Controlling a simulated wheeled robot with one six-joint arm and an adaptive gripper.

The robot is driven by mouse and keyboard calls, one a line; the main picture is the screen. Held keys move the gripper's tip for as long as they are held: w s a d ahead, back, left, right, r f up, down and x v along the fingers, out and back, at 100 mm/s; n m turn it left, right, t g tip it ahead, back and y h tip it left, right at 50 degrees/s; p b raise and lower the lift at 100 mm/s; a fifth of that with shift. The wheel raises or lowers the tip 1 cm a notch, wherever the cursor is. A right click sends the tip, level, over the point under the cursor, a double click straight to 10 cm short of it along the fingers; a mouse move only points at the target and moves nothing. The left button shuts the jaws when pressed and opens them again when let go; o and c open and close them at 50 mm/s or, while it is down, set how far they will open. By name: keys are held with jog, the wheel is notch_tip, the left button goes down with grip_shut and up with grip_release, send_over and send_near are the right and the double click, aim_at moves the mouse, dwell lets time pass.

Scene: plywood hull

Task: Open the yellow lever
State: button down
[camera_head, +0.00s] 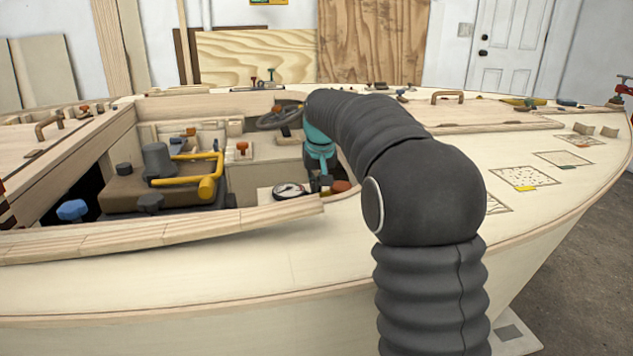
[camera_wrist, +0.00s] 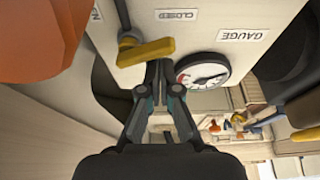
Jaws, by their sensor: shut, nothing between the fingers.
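The yellow lever (camera_wrist: 148,51) shows in the wrist view on a pale panel, lying roughly crosswise from a dark pivot at its left. A CLOSED label (camera_wrist: 177,15) is above its right end, and a label ending in N (camera_wrist: 96,15) is to its left. My gripper (camera_wrist: 159,66) is shut and empty, its fingertips just below the lever's middle; I cannot tell whether they touch it. In the head view my gripper (camera_head: 325,181) is low beside the gauge, partly hidden by my arm, and I cannot make out the lever there.
A round gauge (camera_wrist: 202,71) is close to the right of my fingers; it also shows in the head view (camera_head: 289,190). A large orange rounded thing (camera_wrist: 40,38) fills the wrist view's upper left. The open cockpit with yellow piping (camera_head: 205,183) lies left of my arm.

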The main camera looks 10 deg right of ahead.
jog(key=shift+s+p, duration=0.55)
jog(key=shift+s, duration=0.1)
jog(key=shift+w, duration=0.1)
dwell(0.6)
